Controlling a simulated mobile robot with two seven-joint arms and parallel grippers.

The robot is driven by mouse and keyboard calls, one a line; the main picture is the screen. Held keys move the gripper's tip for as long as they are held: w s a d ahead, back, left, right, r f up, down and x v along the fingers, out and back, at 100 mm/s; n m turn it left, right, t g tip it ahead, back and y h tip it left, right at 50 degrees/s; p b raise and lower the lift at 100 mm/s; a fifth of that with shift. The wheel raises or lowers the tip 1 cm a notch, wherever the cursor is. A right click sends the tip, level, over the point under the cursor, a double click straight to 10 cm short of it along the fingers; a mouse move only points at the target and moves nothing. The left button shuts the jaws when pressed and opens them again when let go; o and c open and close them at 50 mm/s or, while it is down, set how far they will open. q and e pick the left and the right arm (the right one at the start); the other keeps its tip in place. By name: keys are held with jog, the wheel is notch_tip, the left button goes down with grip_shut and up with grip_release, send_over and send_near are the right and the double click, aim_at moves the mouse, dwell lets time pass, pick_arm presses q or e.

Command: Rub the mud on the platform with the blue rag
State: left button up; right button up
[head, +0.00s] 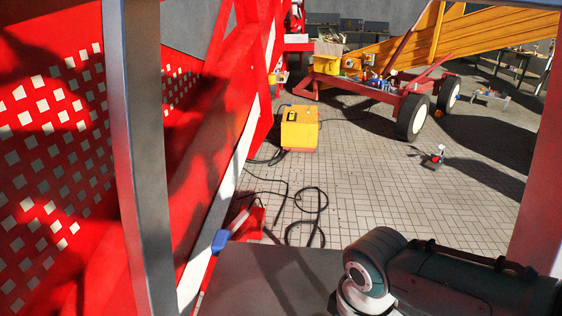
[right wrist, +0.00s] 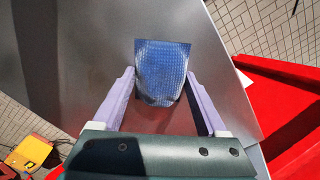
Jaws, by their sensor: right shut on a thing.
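A blue textured rag (right wrist: 163,68) is between the fingers of my right gripper (right wrist: 159,80) in the right wrist view. The gripper is shut on it, and the rag spreads out past the fingertips. Behind it is the grey platform (right wrist: 95,50), but I cannot tell whether the rag touches it. A dull brownish patch (right wrist: 160,118) shows between the fingers below the rag; it may be mud. In the head view the platform (head: 270,275) is at the bottom, with my right arm at the lower right. The right gripper is hidden there. My left gripper is not in view.
A red perforated panel (head: 60,140) and grey post (head: 145,130) stand at the left. A small blue part (head: 220,240) sits by the platform's far left corner. Beyond lie a black cable (head: 300,205), a yellow box (head: 299,128) and open tiled floor (head: 400,190).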

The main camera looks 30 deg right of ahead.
jog(key=r+p, duration=0.1)
jog(key=s+r+p, duration=0.1)
jog(key=r, duration=0.1)
jog(key=shift+a+r, duration=0.1)
jog(key=shift+a, duration=0.05)
notch_tip(320, 180, up, 5)
jog(key=p, duration=0.5)
jog(key=shift+w+r+p, duration=0.1)
jog(key=shift+p, duration=0.2)
